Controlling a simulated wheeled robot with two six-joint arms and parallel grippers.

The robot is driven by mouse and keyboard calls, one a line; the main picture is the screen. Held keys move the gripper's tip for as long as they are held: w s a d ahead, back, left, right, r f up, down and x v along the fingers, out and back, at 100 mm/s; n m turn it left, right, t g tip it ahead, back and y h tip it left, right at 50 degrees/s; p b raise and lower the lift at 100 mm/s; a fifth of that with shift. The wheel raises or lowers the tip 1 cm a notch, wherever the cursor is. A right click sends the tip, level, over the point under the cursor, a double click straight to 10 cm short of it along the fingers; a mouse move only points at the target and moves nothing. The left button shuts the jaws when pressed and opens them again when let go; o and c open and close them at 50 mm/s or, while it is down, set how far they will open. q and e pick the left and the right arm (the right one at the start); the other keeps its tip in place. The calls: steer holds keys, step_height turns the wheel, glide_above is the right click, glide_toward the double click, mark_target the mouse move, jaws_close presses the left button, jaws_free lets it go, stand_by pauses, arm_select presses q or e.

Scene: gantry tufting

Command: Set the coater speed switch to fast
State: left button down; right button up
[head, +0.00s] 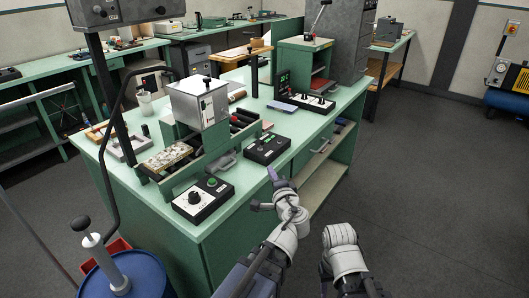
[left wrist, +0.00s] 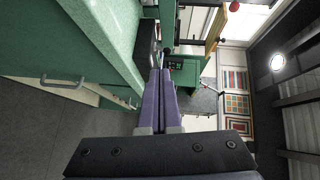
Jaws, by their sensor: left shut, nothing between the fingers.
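A black control box with small switches and a green lamp (head: 267,148) sits on the green bench's near right edge. A second black box with a round dial and green button (head: 202,198) sits at the near corner. I cannot read labels, so I cannot tell which control is the coater speed switch. My left gripper (head: 273,175) is in front of the bench edge, just below the switch box and apart from it. Its purple fingers are shut and empty, together in the left wrist view (left wrist: 160,95). My right arm shows at lower right, but its fingers do not.
The green bench (head: 229,217) carries a roller machine with a grey metal box (head: 199,102) and a flat tray (head: 167,157). A black panel with several knobs (head: 304,105) lies farther back. A blue drum (head: 128,275) stands at lower left. The floor to the right is clear.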

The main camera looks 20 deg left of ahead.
mark_target(262, 144)
arm_select(q)
steer(key=shift+w+d+r+m+t, duration=0.25)
steer(key=shift+r+m+t, duration=0.15)
steer(key=shift+r+m, duration=0.1)
steer(key=b+x, duration=0.1)
steer(key=x, duration=1.3)
steer(key=shift+f, duration=0.15)
